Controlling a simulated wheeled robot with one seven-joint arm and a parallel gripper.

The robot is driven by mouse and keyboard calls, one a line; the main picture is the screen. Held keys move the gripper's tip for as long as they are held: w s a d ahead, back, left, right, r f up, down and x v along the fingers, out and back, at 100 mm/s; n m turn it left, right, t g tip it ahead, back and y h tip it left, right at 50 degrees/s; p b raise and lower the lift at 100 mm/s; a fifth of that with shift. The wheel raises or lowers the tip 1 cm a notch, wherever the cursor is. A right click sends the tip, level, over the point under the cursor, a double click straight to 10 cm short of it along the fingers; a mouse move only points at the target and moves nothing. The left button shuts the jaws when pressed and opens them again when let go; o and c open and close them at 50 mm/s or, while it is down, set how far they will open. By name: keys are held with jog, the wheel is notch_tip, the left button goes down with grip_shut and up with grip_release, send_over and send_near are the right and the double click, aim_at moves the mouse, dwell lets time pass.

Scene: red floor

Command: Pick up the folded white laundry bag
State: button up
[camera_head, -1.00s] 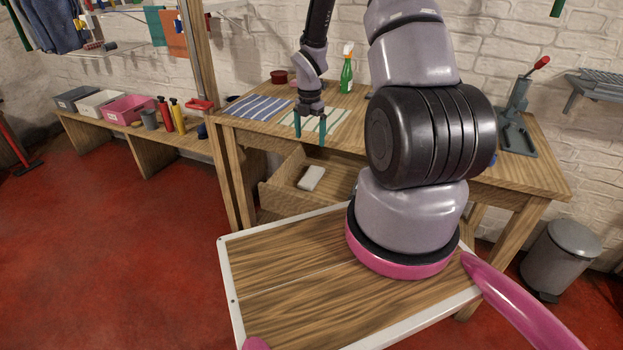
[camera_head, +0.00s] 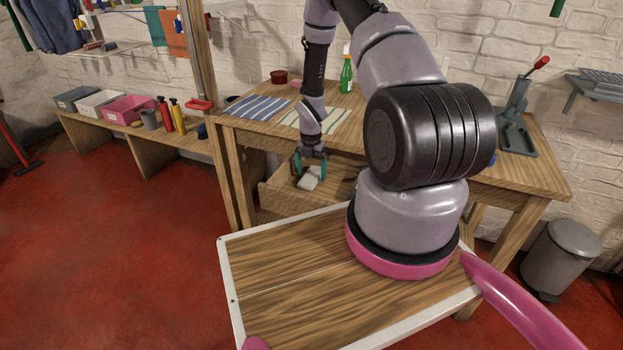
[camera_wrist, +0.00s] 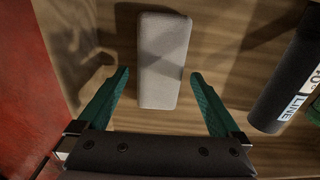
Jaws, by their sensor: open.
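The folded white laundry bag (camera_head: 308,178) lies in the open wooden drawer (camera_head: 284,207) under the workbench. In the wrist view the bag (camera_wrist: 164,60) is a pale rounded block lying flat on the drawer's wooden bottom. My gripper (camera_head: 311,174) is open above the drawer, pointing down at the bag. In the wrist view the teal fingers of my gripper (camera_wrist: 158,100) stand apart, one to each side of the bag's near end. A gap shows on both sides, and nothing is held. How far the fingertips are above the drawer bottom is hard to tell.
A dark cylinder with a white label (camera_wrist: 292,80) lies right of the bag in the drawer. The workbench top (camera_head: 235,123) overhangs behind my gripper, with a striped blue cloth (camera_head: 258,107) and a green spray bottle (camera_head: 346,75) on it. The drawer walls surround the bag.

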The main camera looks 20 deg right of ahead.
jog(key=shift+f, duration=0.55)
jog(key=c, duration=1.3)
